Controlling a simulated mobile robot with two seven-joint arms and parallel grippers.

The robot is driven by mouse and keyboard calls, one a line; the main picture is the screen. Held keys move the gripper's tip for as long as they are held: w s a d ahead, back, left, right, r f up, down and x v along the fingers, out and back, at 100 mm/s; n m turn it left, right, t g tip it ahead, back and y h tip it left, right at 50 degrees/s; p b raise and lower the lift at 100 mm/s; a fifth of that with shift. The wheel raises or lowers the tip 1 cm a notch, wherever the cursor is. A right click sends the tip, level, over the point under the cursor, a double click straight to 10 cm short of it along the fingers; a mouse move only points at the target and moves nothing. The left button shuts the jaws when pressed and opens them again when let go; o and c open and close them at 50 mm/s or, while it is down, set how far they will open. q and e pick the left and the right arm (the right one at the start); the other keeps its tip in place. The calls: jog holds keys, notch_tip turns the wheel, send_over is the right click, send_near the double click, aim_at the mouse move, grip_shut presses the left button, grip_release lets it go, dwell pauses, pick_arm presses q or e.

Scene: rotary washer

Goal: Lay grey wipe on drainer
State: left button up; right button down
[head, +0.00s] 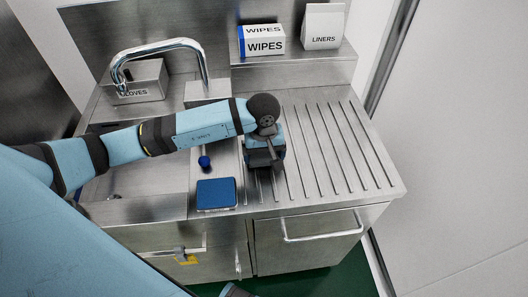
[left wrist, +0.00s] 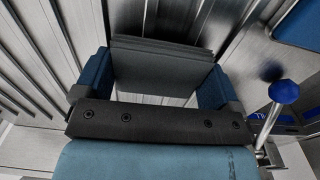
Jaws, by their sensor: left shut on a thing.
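My left gripper (head: 264,160) hangs over the left part of the ribbed drainer (head: 335,150), pointing down. In the left wrist view its two blue fingers (left wrist: 158,85) stand on either side of a dark grey folded wipe (left wrist: 160,68) and are shut on it. The wipe shows layered edges, with the drainer's ribs (left wrist: 45,60) behind it. Whether its underside touches the drainer cannot be told. In the head view the hand mostly hides the wipe.
A blue pad (head: 216,193) lies at the front, left of the drainer. A blue-topped knob (head: 204,162) stands behind it. A wipes box (head: 262,42) and a liners box (head: 323,28) stand on the back shelf. A curved tap (head: 160,47) rises behind the sink. The drainer's right side is clear.

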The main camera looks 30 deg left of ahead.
aim_at(264, 155)
pick_arm(q)
jog(key=shift+f+b, duration=0.2)
jog(key=shift+b, duration=0.1)
jog(key=o, duration=0.6)
jog(key=shift+r, duration=0.1)
jog(key=shift+r, duration=0.1)
notch_tip(264, 155, up, 12)
jog(key=shift+r, duration=0.1)
jog(key=shift+s, duration=0.1)
